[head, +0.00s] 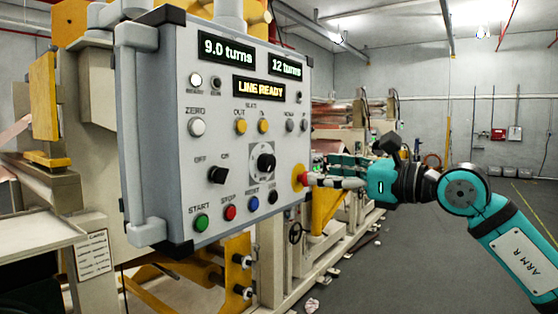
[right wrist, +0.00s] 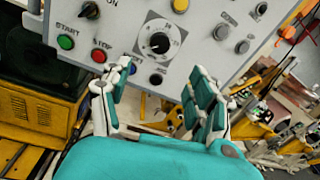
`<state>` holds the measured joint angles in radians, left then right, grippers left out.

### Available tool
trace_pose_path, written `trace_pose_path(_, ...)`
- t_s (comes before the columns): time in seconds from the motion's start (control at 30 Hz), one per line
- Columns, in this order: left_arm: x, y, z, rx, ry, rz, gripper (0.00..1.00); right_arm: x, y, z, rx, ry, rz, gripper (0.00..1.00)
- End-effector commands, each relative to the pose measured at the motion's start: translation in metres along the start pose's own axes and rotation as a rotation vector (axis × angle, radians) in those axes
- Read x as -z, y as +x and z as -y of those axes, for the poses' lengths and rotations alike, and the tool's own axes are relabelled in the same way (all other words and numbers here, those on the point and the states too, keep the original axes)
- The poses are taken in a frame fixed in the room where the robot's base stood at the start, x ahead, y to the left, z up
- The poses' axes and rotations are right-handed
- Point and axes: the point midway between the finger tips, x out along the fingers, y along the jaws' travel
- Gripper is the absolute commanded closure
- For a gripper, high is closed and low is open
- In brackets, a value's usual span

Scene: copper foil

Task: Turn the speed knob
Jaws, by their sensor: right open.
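The speed knob (head: 265,162) is a black round knob on a pale scale plate, at the lower right of the grey control panel (head: 220,140). It also shows in the right wrist view (right wrist: 160,43), with its scale around it, just beyond my fingertips. My right gripper (head: 318,181) is open and empty, to the right of the knob in the head view. In the right wrist view its two fingers (right wrist: 158,78) stand apart, below the knob, and do not touch it. My left gripper is not in view.
A red button on a yellow base (head: 299,177) sits near my right fingertips. A black OFF/ON switch (head: 217,175) and the green START (head: 201,223), red STOP (head: 230,212) and blue (head: 253,203) buttons are close to the knob. The displays read 9.0 turns, 12 turns and LINE READY.

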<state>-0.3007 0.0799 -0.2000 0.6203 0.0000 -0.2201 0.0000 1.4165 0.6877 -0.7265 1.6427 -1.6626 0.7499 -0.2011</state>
Motion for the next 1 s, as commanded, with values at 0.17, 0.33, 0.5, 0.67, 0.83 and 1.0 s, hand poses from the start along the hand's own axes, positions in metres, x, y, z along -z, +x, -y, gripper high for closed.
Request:
trace_pose_path(0.17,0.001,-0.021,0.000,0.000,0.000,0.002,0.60,-0.005,0.042,0.000,-0.004,0.004,0.000,0.39)
trace_pose_path(0.33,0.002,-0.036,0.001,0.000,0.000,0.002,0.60,-0.005,0.078,0.000,-0.003,0.005,0.001,0.39)
trace_pose_path(0.5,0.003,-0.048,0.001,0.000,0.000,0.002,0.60,-0.004,0.107,0.000,-0.002,0.004,0.002,0.39)
trace_pose_path(0.67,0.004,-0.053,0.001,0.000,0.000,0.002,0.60,-0.003,0.123,0.001,0.000,0.003,0.002,0.39)
trace_pose_path(0.83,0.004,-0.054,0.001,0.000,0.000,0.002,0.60,-0.001,0.128,0.000,0.000,0.002,0.002,0.39)
trace_pose_path(1.0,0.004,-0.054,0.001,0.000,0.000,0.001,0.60,0.000,0.128,0.000,0.000,0.002,0.002,0.39)
